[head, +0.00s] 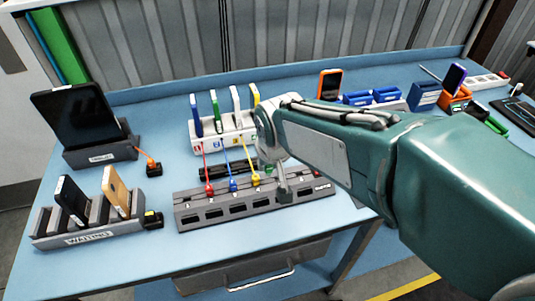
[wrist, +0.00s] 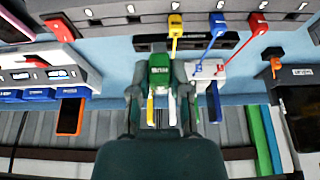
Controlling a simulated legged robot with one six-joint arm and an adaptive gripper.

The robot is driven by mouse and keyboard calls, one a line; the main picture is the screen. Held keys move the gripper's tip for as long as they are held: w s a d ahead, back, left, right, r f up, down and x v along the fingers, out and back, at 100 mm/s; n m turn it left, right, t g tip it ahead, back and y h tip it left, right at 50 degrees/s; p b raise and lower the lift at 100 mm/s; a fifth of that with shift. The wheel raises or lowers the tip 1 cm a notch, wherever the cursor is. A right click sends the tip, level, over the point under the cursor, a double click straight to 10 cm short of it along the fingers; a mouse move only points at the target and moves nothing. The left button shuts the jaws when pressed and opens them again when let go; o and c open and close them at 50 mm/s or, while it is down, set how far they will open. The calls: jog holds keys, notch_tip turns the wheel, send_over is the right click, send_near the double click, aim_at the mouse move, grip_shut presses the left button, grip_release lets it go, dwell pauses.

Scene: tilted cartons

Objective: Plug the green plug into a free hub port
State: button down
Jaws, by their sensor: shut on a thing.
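The green plug (wrist: 158,72) is held between the fingers of my gripper (wrist: 158,92) in the wrist view. In the head view my gripper (head: 277,178) is over the right part of the grey hub (head: 215,213), and the arm and fingers mostly hide the plug there. The hub's front has a row of dark slots. A red plug (head: 209,188), a blue plug (head: 233,184) and a yellow plug (head: 255,179) sit side by side on the hub's top, with cables running back. The hub also shows at the top of the wrist view (wrist: 112,12). I cannot tell whether the green plug touches it.
A white rack (head: 212,141) with several upright devices stands behind the hub. A grey WAITING stand (head: 95,235) with phones and a black tablet (head: 80,118) are at the left. Blue bins (head: 386,94) and an orange phone (head: 329,85) are behind my arm.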

jog(key=shift+f, duration=1.3)
send_over(277, 176)
jog(key=shift+s, duration=0.35)
dwell(0.5)
jog(key=shift+f, duration=2.5)
jog(key=shift+f, duration=0.7)
dwell(0.4)
jog(key=c, duration=0.5)
grip_release()
